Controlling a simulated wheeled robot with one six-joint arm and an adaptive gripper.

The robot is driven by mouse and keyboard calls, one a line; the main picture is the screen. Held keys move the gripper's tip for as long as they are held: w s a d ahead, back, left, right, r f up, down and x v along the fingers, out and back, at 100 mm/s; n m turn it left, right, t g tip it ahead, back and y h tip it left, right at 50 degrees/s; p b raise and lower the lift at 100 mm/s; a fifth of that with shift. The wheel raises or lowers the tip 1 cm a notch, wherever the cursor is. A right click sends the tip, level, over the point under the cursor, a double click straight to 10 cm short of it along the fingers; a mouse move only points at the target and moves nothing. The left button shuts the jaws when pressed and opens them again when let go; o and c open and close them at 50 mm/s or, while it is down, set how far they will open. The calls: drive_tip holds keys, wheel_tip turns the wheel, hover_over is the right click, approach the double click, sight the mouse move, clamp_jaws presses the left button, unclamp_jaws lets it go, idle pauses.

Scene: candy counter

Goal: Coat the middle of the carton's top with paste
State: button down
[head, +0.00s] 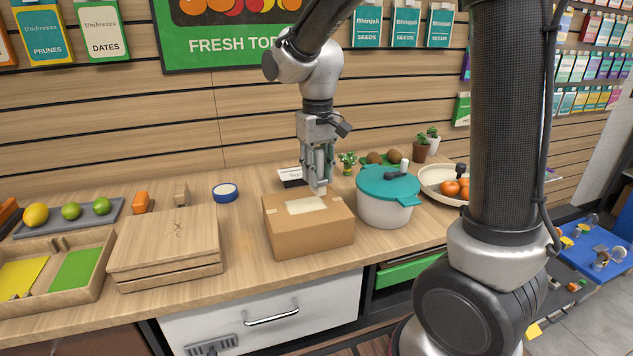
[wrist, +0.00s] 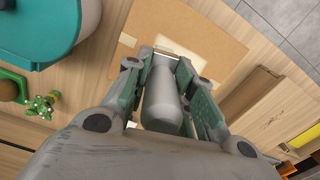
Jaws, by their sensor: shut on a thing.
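The brown carton (head: 312,240) stands closed on the counter, left of the teal-lidded pot. A pale cream patch (head: 300,206) lies on the middle of its top; this patch (wrist: 207,57) also shows in the wrist view, partly hidden by my fingers. My gripper (head: 318,172) is above the carton's top, pointing down, shut on a grey-handled tool (wrist: 161,98). The tool's pale, flat end (head: 319,189) is at the back right edge of the patch. I cannot tell whether it touches the top.
The pot (head: 385,212) stands close to the carton's right. A round blue-and-white thing (head: 225,192) lies to the left at the back. A wooden box (head: 165,245) is further left, beside a divided tray (head: 52,290). Bare counter lies between box and carton.

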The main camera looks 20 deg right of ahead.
sight(317, 148)
drive_tip(key=shift+r, duration=2.4)
